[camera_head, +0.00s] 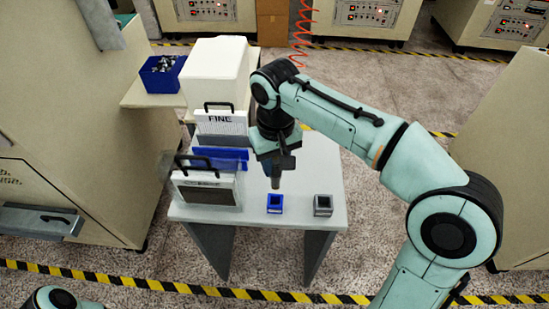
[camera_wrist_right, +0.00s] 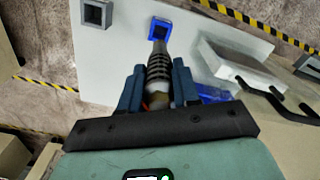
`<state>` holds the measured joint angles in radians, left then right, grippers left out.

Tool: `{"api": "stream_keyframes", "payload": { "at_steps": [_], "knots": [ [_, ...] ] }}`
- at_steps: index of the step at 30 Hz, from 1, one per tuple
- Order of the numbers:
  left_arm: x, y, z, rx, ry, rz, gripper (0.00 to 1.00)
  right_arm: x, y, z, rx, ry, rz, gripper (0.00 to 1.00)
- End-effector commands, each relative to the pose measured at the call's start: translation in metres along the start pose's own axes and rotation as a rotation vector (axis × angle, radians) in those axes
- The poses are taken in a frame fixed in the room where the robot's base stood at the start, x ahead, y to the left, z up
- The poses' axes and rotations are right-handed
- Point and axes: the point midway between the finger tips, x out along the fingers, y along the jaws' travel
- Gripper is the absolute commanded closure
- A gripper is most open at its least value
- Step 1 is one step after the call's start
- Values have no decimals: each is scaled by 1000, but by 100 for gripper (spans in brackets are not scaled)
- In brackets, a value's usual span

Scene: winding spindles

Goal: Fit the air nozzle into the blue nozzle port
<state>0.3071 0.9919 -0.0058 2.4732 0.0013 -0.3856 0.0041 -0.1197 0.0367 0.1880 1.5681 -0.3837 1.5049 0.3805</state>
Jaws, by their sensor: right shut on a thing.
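The blue nozzle port (camera_head: 275,210) is a small square open block on the white table. It also shows in the wrist view (camera_wrist_right: 153,33). My right gripper (camera_head: 277,165) points down above the table, just behind the port in the head view. In the wrist view its fingers (camera_wrist_right: 157,88) are shut on the air nozzle (camera_wrist_right: 158,69), a grey ribbed piece with a narrower tip. The nozzle (camera_head: 275,182) points toward the port, and its tip overlaps the port's near edge in the wrist view. I cannot tell the gap between them. My left gripper is out of view.
A grey square port (camera_head: 323,206) stands to the right of the blue one. Handled panels, one marked FINE (camera_head: 220,124), and a white box (camera_head: 214,72) stand on the left. A blue bin (camera_head: 162,75) is behind.

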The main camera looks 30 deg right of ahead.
Motion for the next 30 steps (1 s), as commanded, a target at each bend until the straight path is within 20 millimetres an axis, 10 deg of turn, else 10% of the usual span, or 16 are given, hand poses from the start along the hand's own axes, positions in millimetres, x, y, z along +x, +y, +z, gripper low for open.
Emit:
{"api": "stream_keyframes", "payload": {
  "at_steps": [30],
  "knots": [
    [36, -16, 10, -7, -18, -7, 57, 57, 0, 0, 0, -1, 0, 100]
  ]
}}
